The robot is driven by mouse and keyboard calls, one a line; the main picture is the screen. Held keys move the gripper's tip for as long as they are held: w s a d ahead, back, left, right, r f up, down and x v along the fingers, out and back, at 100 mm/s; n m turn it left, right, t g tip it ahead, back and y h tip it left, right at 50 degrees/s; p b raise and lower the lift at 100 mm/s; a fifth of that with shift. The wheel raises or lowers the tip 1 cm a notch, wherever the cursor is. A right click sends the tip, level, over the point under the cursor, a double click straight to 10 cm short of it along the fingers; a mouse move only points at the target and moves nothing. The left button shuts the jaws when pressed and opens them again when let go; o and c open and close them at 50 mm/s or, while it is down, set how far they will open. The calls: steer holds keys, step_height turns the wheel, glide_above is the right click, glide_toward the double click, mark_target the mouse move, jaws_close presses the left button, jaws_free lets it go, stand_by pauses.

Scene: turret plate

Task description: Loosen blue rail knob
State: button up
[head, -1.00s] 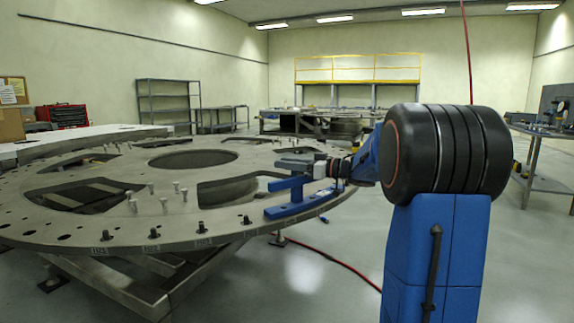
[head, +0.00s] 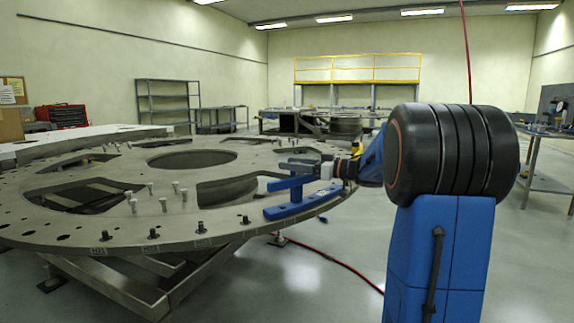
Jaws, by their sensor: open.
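A blue rail (head: 310,205) lies on the right rim of the large turret plate (head: 120,190). A blue upright with a short blue crosspiece (head: 288,183) rises from its left part. I cannot make out a separate knob. My gripper (head: 290,167) reaches in from the right, just above the crosspiece. Its dark fingers point left and are open, with nothing seen between them. Whether a finger touches the crosspiece cannot be told. My gripper's body hides part of the plate behind it.
Several upright pins (head: 175,187) stand on the plate left of the rail, and dark bolts (head: 201,227) line its front rim. The plate has large cut-outs. A red hose (head: 345,266) lies on the floor below.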

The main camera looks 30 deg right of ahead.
steer(key=v, duration=1.5)
steer(key=w+a+r+m+t+h, duration=0.5)
steer(key=h, duration=0.5)
steer(key=s+a+f+m+g, duration=0.1)
steer(key=s+a+f+g, duration=0.3)
steer(key=s+a+f, duration=0.3)
steer(key=s+a+f+g, duration=0.5)
steer(key=s+a+f, duration=0.2)
steer(key=s+f, duration=0.6)
steer(key=s+a+f+m+g+h, duration=0.1)
steer(key=s+a+f+g, duration=0.4)
steer(key=s+f, duration=0.5)
steer(key=s+a, duration=0.2)
steer(key=s, duration=0.2)
steer(key=shift+s+a+f+m, duration=0.2)
steer(key=shift+f+m, duration=0.05)
steer(key=shift+m, duration=0.05)
